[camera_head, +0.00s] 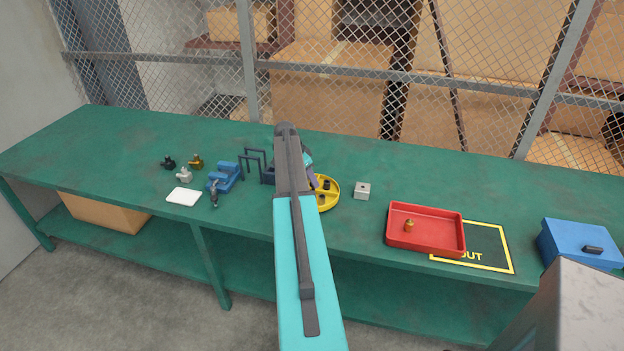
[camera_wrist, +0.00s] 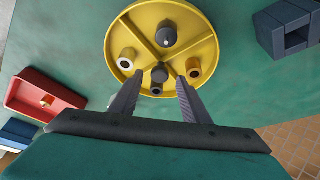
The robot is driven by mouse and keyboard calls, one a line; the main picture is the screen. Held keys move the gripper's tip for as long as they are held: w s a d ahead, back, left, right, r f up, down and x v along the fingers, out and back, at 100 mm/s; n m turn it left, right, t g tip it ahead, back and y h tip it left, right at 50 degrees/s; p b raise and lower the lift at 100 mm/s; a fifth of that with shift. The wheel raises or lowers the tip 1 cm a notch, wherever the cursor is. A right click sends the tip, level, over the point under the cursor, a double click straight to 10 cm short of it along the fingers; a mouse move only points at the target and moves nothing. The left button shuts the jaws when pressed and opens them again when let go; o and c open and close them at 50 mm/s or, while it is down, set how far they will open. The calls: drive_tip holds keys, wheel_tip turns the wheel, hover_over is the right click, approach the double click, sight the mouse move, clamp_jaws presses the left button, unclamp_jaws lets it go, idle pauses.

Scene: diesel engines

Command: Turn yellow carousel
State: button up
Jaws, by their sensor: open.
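The yellow carousel (camera_wrist: 143,20) is a round, low-walled tray split by ribs into compartments. In the head view my arm hides the left part of the carousel (camera_head: 332,201).
Right of the carousel are a pale block (camera_head: 362,191), a red tray (camera_head: 397,239) holding a brass piece, a yellow-outlined mat (camera_head: 490,254) and a blue box (camera_head: 578,240). To the left are a blue vise-like fixture (camera_head: 224,178), small fittings and a white plate (camera_head: 184,197). Mesh fencing stands behind.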

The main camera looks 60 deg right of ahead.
drive_tip(key=shift+x, duration=1)
clamp_jaws()
